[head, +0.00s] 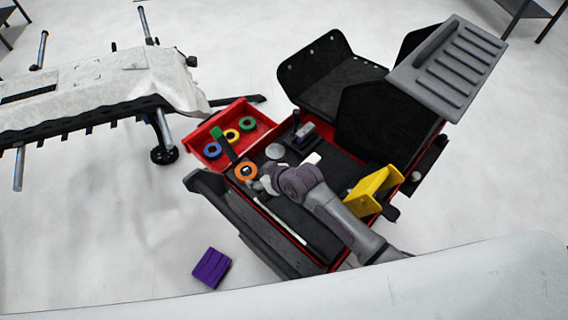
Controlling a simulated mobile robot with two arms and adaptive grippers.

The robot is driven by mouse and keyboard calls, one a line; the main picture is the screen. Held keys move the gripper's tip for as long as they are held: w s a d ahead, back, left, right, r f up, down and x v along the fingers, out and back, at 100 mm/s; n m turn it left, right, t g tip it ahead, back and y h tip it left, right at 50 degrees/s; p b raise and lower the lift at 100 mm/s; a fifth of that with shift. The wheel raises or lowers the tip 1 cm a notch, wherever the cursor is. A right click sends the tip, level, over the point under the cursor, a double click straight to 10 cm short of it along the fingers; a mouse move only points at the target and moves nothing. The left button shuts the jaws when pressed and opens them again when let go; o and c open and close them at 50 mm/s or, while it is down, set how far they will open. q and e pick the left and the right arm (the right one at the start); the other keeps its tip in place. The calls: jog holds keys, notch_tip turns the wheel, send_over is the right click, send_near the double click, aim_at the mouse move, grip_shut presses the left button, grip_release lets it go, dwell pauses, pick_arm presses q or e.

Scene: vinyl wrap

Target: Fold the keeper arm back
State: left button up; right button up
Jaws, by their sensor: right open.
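A dark bar with a green end (224,146), which looks like the keeper arm, slants across the edge between the red tray (262,118) and the black toolbox deck. Its lower end is close to an orange ring (246,171). My right gripper (260,184) is just right of and below this ring, over the deck. It is open; the wrist hides part of the fingers, and I cannot tell whether they touch the ring or bar. My right arm reaches in from the lower right. My left gripper is not in view.
Blue, yellow and green rings sit in the red tray. A yellow bracket (372,190), a pale rod (280,222) and a small upright device (302,134) are on the deck. The open grey lid (448,66) rises behind. A purple block (211,268) lies on the white floor.

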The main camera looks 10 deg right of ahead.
jog(key=b+v, duration=0.1)
jog(key=v, duration=1.2)
jog(key=shift+s+r+b, duration=0.2)
jog(key=shift+b, duration=0.1)
jog(key=shift+d, duration=0.1)
